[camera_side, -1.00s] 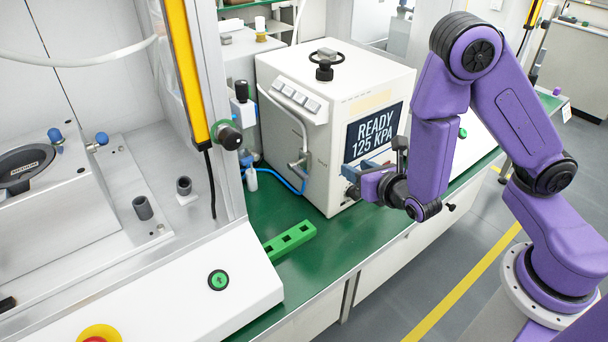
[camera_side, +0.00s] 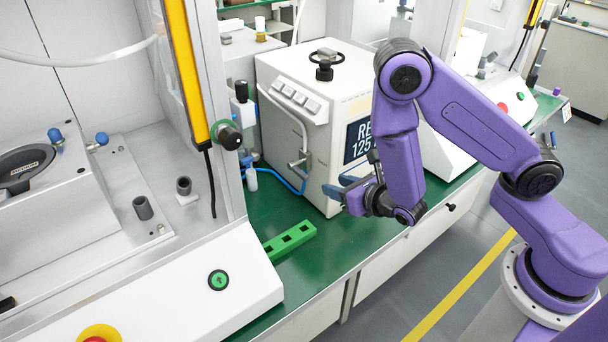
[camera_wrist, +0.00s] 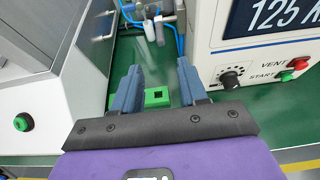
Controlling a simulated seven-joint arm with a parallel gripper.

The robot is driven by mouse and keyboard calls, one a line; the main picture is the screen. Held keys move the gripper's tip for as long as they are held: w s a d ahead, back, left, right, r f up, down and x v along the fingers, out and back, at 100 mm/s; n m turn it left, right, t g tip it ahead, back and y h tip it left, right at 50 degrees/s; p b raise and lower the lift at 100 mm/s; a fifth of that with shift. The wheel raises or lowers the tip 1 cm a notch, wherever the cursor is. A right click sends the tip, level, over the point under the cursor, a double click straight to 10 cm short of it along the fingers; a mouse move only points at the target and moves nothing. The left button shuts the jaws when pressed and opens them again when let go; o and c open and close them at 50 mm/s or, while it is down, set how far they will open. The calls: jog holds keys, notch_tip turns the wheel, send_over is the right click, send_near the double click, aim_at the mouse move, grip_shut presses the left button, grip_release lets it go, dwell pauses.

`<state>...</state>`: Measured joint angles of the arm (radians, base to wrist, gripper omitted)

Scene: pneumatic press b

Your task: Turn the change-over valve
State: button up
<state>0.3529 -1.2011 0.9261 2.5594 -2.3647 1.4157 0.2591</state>
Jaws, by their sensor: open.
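My gripper (camera_side: 338,188) is open and empty in front of the white control box (camera_side: 330,105). Its two blue-grey fingers (camera_wrist: 158,80) are spread apart in the wrist view, pointing at the bench and tubing. A metal valve fitting with a lever (camera_side: 300,161), which looks like the change-over valve, is on the box's left side, apart from my gripper. Metal fittings and a pale lever-like part show beyond the fingers in the wrist view (camera_wrist: 150,25); which way the valve is set I cannot tell. My arm hides part of the box's display (camera_side: 358,140).
Blue tubing (camera_side: 285,182) runs along the bench beside the box. A green slotted block (camera_side: 290,241) lies on the green bench (camera_side: 325,262). In the wrist view, a black knob (camera_wrist: 230,78) and red VENT button (camera_wrist: 299,63) sit right. A machine housing (camera_side: 190,285) stands left.

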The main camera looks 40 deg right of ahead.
aim_at(305, 175)
jog(key=x, duration=1.4)
jog(key=shift+w+f, duration=0.2)
jog(key=shift+w, duration=0.05)
jog(key=shift+c, duration=0.3)
grip_shut()
